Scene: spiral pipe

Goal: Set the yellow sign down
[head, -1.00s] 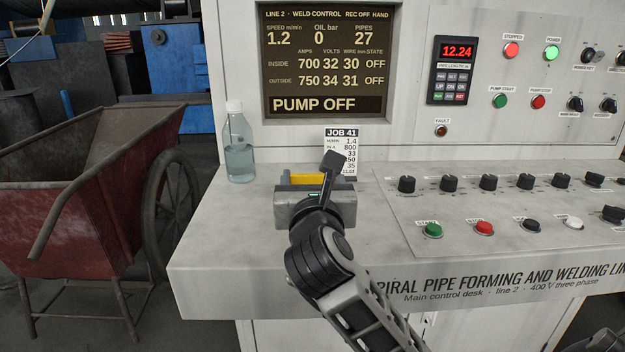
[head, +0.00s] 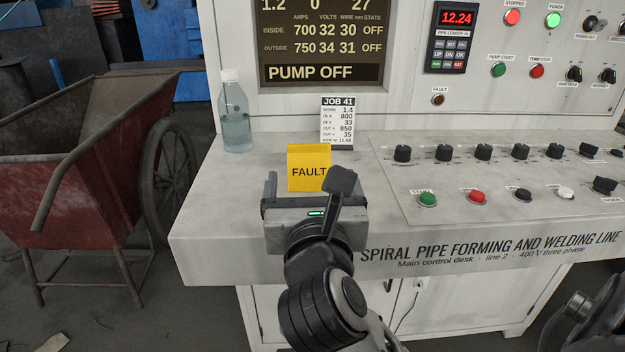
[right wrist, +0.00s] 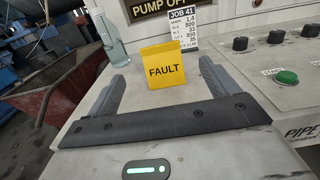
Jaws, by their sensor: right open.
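The yellow sign (head: 309,167), marked FAULT, stands upright on the pale control desk (head: 215,215), left of the button panel. It also shows in the right wrist view (right wrist: 162,66), just beyond the fingertips and apart from them. My right gripper (head: 311,184) is open and empty, on the near side of the sign. In the right wrist view its two fingers (right wrist: 164,78) are spread wide, with bare desk between them. A dark part of my wrist covers the sign's lower right corner in the head view. My left gripper is not in view.
A clear bottle (head: 235,115) stands left of the sign. The white JOB 41 card (head: 338,122) stands behind it. Several knobs and buttons, including a green one (head: 428,199), are on the right. A red cart (head: 75,200) stands left of the desk. The desk's front left is bare.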

